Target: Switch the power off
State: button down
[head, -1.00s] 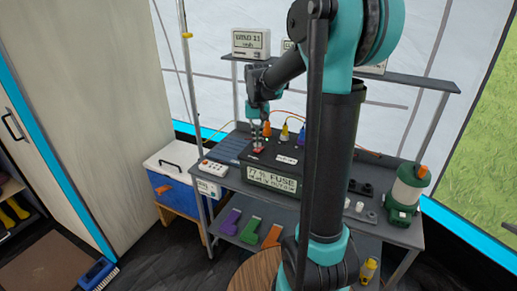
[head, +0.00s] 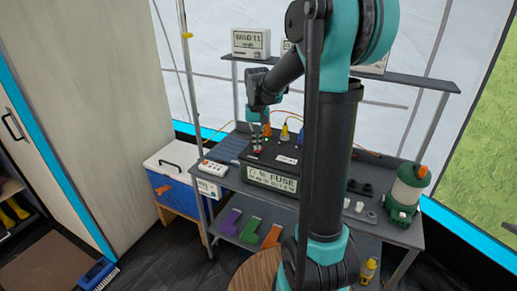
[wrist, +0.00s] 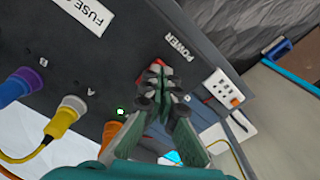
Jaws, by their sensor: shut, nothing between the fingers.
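A red power switch (wrist: 157,61) sits on the box top beside the POWER label (wrist: 178,47) in the wrist view. My gripper (wrist: 162,88) is shut and empty, with its fingertips right at the switch and covering part of it. I cannot tell whether they touch it, or which way the switch is set. In the head view my gripper (head: 257,147) points down over the left part of the box.
Yellow (wrist: 68,115), blue (wrist: 20,85) and orange plugs stand in the box top near my gripper. A white panel with an orange switch (wrist: 224,90) lies beside the box. A shelf runs above the bench.

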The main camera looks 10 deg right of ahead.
jog(key=shift+f, duration=0.4)
jog(key=shift+r, duration=3.55)
